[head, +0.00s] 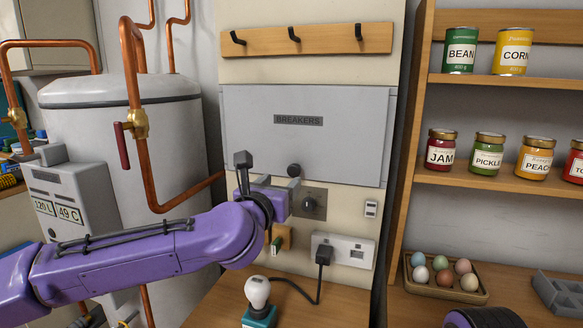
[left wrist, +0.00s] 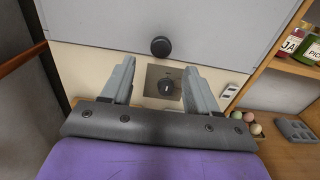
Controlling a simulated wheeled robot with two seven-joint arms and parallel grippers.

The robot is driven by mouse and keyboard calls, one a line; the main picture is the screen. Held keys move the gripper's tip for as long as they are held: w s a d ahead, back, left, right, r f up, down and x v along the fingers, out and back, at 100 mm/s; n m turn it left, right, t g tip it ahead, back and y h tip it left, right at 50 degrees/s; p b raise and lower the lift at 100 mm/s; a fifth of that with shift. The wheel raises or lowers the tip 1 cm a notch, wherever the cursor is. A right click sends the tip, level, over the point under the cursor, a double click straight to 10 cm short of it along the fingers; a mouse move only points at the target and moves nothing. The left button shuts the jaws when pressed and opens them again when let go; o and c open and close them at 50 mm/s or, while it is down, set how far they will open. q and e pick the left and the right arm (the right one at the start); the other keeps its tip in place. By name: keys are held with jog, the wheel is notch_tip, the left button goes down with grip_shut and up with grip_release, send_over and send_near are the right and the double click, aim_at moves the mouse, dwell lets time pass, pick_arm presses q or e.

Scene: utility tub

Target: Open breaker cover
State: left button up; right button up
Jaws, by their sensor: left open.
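The breaker cover (head: 345,140) is a wide grey panel labelled BREAKERS, closed flat against the wall cabinet. Its round black knob (head: 293,170) is at the lower middle edge. In the left wrist view the cover (left wrist: 210,25) fills the top, and the knob (left wrist: 160,46) shows just beyond and between the fingertips. My left gripper (head: 270,180) is just below and left of the knob; its fingers (left wrist: 159,66) are open with nothing between them, and I see no contact with the knob.
Below the cover are a dark rotary dial (head: 313,204), a small switch (head: 371,208) and a socket (head: 343,250) with a plug. A light bulb (head: 257,291) stands on the counter. A copper-piped tank (head: 165,125) is left; shelves with jars (head: 489,155) and an egg tray (head: 445,280) are right.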

aim_at(293, 170)
pick_arm(q)
jog(key=w, duration=0.1)
jog(key=w+d+p, duration=0.1)
jog(key=w+r, duration=0.1)
jog(key=shift+d+p, duration=0.25)
jog(key=shift+p, duration=0.05)
jog(key=x, duration=0.1)
jog(key=p+x, duration=0.1)
jog(key=x, duration=0.2)
jog(key=shift+w+f, duration=0.4)
jog(key=shift+w, duration=0.05)
jog(key=shift+s, duration=0.15)
jog(key=c, duration=0.7)
grip_shut()
